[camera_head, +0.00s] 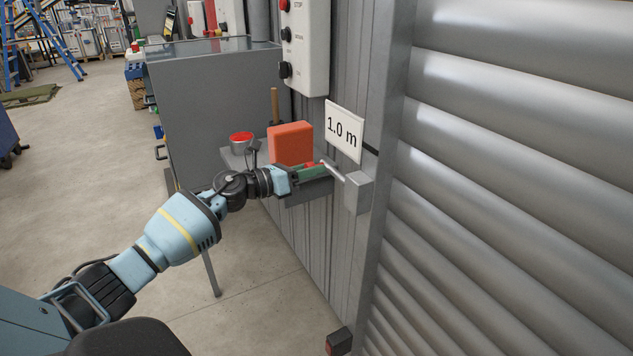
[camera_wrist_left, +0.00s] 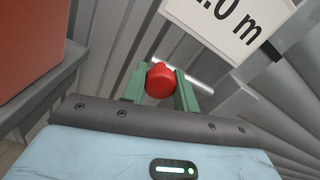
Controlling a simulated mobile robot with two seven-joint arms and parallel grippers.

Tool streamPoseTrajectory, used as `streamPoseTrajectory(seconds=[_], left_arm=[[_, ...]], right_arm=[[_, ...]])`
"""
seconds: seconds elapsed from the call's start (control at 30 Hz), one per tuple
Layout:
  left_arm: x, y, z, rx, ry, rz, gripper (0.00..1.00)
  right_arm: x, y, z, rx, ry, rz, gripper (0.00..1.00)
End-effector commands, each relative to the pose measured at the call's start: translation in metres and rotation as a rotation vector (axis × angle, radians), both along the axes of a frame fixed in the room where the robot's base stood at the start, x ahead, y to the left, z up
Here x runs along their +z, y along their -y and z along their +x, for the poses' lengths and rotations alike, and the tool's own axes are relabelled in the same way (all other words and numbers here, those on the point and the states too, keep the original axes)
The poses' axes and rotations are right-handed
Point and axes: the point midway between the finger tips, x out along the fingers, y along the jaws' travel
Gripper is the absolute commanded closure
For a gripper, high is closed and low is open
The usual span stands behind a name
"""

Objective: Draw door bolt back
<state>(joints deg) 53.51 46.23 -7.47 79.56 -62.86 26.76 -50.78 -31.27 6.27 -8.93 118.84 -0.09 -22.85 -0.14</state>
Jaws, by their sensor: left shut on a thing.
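The door bolt shows as a silver rod (camera_head: 332,172) running to a grey metal block (camera_head: 357,193) beside the roller door (camera_head: 520,180). My left gripper (camera_head: 312,172) has green fingers and is at the rod's left end. In the left wrist view the fingers (camera_wrist_left: 160,88) are on both sides of a round red knob (camera_wrist_left: 160,80), shut on it. The silver rod (camera_wrist_left: 190,79) shows behind the knob and fingers. The knob's link to the rod is hidden. My right gripper is not in view.
A white "1.0 m" sign (camera_head: 343,131) is on the wall above the bolt. An orange-red box (camera_head: 290,144) and a red-topped tin (camera_head: 241,138) stand on a shelf just behind my gripper. A white control box (camera_head: 305,48) hangs above.

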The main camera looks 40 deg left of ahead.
Motion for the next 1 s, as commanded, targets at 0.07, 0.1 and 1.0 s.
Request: streamPoseTrajectory(seconds=[0.07,0.1,1.0], left_arm=[[-0.001,-0.005,0.001,0.007,-0.001,0.000,1.00],[0.000,-0.005,0.001,0.007,0.000,0.001,1.00],[-0.001,-0.010,-0.014,0.007,-0.002,0.001,0.49]], right_arm=[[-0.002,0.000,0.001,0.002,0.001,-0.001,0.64],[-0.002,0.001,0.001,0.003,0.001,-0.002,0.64],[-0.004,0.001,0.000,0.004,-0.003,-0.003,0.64]])
